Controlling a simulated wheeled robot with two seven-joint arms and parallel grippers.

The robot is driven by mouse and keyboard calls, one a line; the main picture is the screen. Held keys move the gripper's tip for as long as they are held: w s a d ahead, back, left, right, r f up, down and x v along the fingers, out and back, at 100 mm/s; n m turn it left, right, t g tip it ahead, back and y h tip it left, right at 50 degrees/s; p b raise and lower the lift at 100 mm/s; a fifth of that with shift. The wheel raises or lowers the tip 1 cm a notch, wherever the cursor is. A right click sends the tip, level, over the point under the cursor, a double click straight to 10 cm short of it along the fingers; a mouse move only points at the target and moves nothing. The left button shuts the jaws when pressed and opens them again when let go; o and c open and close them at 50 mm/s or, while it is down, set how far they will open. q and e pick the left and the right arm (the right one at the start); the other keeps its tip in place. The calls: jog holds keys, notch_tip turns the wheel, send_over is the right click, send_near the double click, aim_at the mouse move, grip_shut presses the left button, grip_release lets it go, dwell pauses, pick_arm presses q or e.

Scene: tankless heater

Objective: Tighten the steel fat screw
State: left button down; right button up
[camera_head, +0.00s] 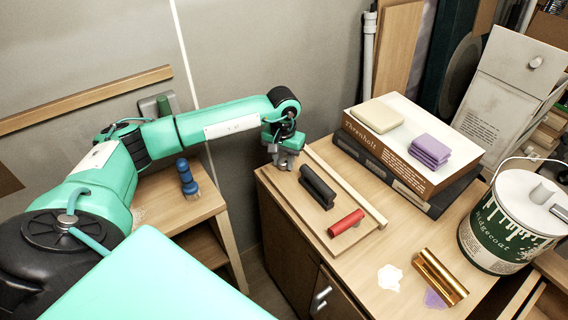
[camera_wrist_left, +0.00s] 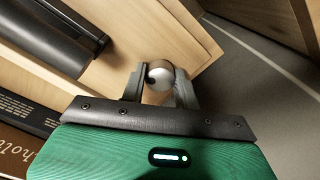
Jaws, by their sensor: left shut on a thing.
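The steel fat screw shows in the left wrist view as a round, silver-grey head (camera_wrist_left: 160,72) at the far corner of a wooden board. My left gripper (camera_wrist_left: 160,88) is shut on it, with one finger on each side of the head. In the head view my left gripper (camera_head: 284,161) reaches down at the left corner of the board (camera_head: 286,190). The screw is mostly hidden there by the fingers, and its shaft is not visible. My right gripper is in neither view.
A black handle-like bar (camera_head: 317,186) and a red one (camera_head: 346,222) lie on the board. A brass-coloured block (camera_head: 440,277) lies in front. A blue tool (camera_head: 187,178) stands on a separate low table.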

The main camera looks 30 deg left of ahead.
pick_arm(q)
jog(key=shift+f, duration=0.1)
jog(key=shift+f+m+b, duration=0.2)
jog(key=shift+m+b, duration=0.4)
jog(key=shift+b, duration=0.1)
jog(key=shift+a+r, duration=0.1)
jog(key=shift+r, duration=0.1)
jog(key=shift+f, duration=0.1)
jog(key=c, duration=1.2)
grip_release()
jog(key=shift+s+a, duration=0.1)
jog(key=shift+a, duration=0.05)
jog(key=shift+c, duration=0.2)
jog(key=shift+s, duration=0.1)
